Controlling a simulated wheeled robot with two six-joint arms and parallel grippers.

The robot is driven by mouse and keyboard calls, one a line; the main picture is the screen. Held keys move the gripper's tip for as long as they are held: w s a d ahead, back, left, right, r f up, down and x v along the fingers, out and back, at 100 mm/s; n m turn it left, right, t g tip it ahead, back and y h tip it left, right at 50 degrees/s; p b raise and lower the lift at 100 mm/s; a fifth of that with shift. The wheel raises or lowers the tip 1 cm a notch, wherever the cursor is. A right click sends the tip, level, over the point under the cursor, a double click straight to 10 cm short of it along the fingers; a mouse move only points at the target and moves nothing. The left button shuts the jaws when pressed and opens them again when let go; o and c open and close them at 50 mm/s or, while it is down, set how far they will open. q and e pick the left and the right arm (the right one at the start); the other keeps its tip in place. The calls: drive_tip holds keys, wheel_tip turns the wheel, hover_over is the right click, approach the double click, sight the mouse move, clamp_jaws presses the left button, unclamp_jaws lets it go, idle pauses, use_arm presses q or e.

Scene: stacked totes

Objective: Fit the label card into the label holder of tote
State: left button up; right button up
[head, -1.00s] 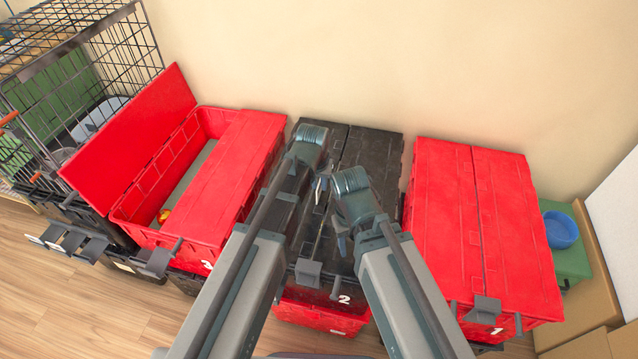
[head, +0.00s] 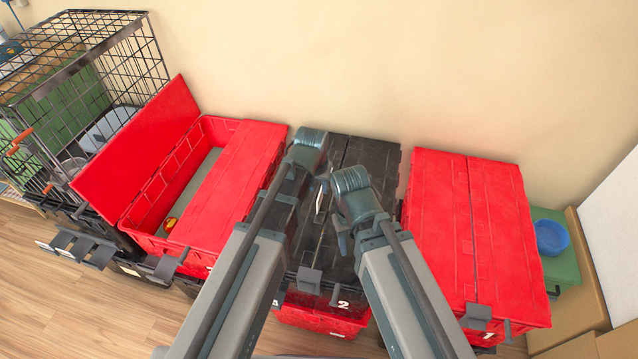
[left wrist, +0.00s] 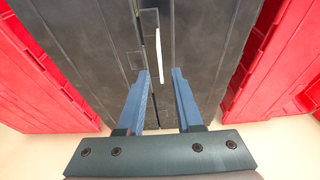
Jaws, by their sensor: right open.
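A thin white strip, which looks like the label card (left wrist: 158,55), shows over the black lid, just past my left fingertips. I cannot tell whether it lies flat or stands on edge. My left gripper (left wrist: 161,72) is open, its blue fingers either side of the strip's line, with a gap between them. In the head view my left gripper (head: 319,188) is above the black lid of tote 2 (head: 368,152). My right gripper (head: 343,240) is open, lower and to the right. Tote 2 carries a grey front bracket (head: 309,281); tote 1 (head: 440,210) has one too (head: 478,318).
A red tote (head: 245,185) with one lid half raised stands left, a small orange-red item (head: 170,224) inside. A wire cage (head: 100,60) is further left. A blue bowl (head: 551,237) sits on a green box (head: 565,265) at right. Wooden floor lies in front.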

use_arm(q)
drive_tip(key=p+v, duration=0.5)
drive_tip(key=v, duration=0.1)
drive_tip(key=shift+r, duration=0.35)
